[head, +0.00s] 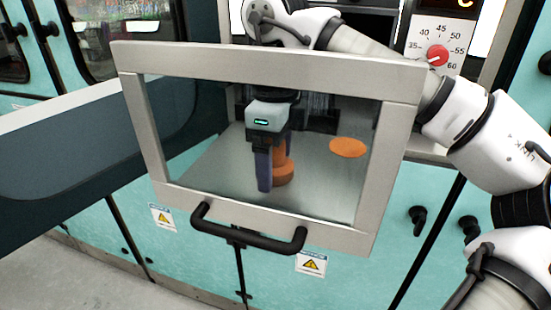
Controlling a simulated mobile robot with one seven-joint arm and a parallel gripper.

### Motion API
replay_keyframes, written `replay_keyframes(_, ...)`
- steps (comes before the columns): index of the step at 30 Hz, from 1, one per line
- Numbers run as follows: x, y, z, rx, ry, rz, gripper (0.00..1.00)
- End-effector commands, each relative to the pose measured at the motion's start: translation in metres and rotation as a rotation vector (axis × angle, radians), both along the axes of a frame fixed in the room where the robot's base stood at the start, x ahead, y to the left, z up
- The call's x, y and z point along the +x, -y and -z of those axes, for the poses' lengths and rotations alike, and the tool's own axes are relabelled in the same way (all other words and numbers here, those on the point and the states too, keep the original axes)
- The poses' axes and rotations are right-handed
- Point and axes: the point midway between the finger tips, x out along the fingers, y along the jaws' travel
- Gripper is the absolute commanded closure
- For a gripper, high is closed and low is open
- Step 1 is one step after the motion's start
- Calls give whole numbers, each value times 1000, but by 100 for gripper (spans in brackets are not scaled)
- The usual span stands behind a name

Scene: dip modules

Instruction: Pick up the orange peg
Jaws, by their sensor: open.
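The orange peg (284,171) stands upright on the grey surface, seen through the window of a framed door. It has a wide round base and a narrower upper part. My gripper (267,184) points down right at the peg, open. One dark finger is in front of the peg's left side and hides part of it. The other finger is not clearly visible, so I cannot tell whether the peg is between the fingers or whether they touch it.
A flat orange disc (347,147) lies on the grey surface right of the peg. The grey-framed door (270,60) with a black handle (247,236) stands in front. A red dial (437,55) is at the upper right. Teal cabinets (190,250) are below.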

Motion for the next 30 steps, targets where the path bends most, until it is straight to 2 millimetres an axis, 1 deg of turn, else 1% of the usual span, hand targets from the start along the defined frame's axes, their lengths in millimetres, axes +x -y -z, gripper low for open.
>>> replay_keyframes(3,0,0,4,0,0,0,20)
replay_keyframes(7,0,0,4,0,0,0,20)
replay_keyframes(8,0,0,4,0,0,0,21)
replay_keyframes(19,0,0,3,0,0,0,70)
replay_keyframes(20,0,0,3,0,1,0,71)
replay_keyframes(26,0,0,3,0,1,1,71)
replay_keyframes(30,0,0,-1,1,1,1,71)
